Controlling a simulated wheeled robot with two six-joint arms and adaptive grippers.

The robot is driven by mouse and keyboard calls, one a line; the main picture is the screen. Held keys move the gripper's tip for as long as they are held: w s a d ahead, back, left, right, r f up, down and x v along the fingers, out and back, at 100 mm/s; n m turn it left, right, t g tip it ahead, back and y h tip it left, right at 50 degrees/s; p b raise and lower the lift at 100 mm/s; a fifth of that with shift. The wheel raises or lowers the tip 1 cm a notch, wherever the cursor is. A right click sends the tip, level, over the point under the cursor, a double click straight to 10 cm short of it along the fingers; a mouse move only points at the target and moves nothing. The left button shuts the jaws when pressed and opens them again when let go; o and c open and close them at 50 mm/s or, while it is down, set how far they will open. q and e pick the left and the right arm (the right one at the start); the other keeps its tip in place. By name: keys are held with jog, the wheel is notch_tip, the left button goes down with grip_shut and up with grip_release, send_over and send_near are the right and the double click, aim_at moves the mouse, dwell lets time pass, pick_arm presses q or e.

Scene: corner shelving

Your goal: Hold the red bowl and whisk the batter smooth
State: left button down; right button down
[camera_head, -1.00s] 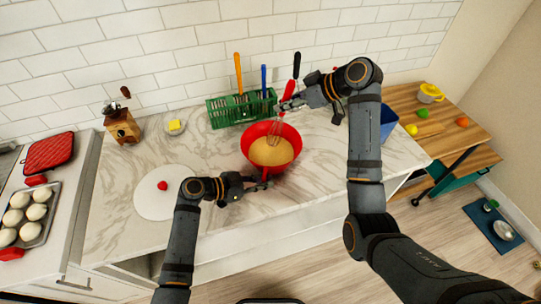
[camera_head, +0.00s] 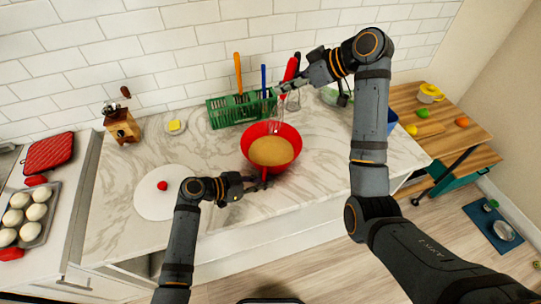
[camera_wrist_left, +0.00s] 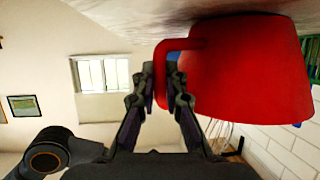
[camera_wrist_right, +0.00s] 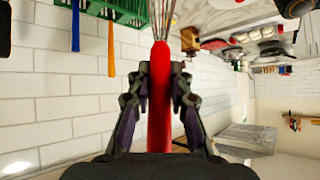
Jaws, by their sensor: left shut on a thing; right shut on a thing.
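The red bowl (camera_head: 246,148) stands on the marble counter with tan, even-looking batter (camera_head: 270,152) inside. My left gripper (camera_head: 259,184) is at the bowl's front. In the left wrist view it is shut on the bowl's red loop handle (camera_wrist_left: 160,72), beside the bowl wall (camera_wrist_left: 245,75). My right gripper (camera_head: 284,89) is above the back of the bowl. In the right wrist view it is shut on the whisk's red handle (camera_wrist_right: 160,110). The whisk's wires (camera_head: 275,121) reach down to the bowl's back inner side. I cannot tell whether their tips touch the batter.
A green rack (camera_head: 230,112) with utensils stands behind the bowl. A white round board (camera_head: 155,205) with a small red item lies left. A wooden grinder (camera_head: 122,125) and a butter dish (camera_head: 176,127) stand at the back left.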

pick_arm(q)
jog(key=c, duration=1.3)
grip_release()
jog(key=shift+c, duration=0.2)
pick_arm(e)
jog(key=shift+a, duration=0.1)
pick_arm(q)
jog(key=v, duration=1.2)
